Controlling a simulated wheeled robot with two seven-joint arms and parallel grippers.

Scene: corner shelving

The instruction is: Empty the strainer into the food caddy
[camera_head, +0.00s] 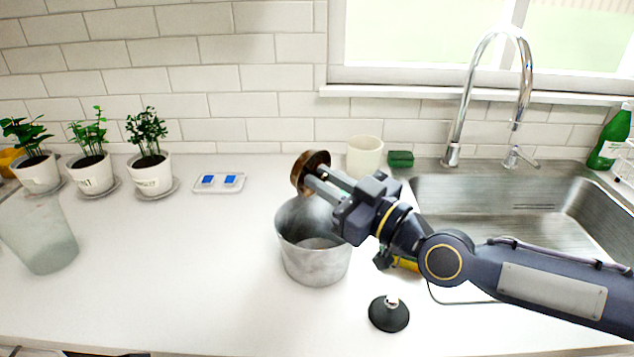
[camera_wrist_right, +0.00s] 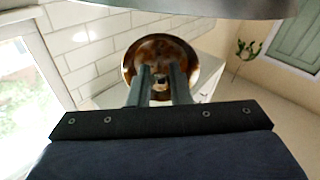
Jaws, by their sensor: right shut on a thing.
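The strainer (camera_head: 311,173) is a small round brown-bronze cup. My right gripper (camera_head: 318,178) is shut on it and holds it tilted on its side, above the back rim of the grey metal bucket that looks like the food caddy (camera_head: 313,262). In the right wrist view the strainer (camera_wrist_right: 160,58) shows its round, shiny brown face beyond the fingers (camera_wrist_right: 162,85). The caddy is open-topped and stands upright on the counter. My right arm hides part of its right rim. I cannot tell whether anything is left in the strainer. My left gripper is out of view.
A black disc with a silver knob (camera_head: 388,314) lies right of the caddy. A cream cup (camera_head: 365,156) and green sponge (camera_head: 400,159) stand behind, near the sink (camera_head: 500,205). A frosted container (camera_head: 40,235) and potted plants (camera_head: 150,160) are left.

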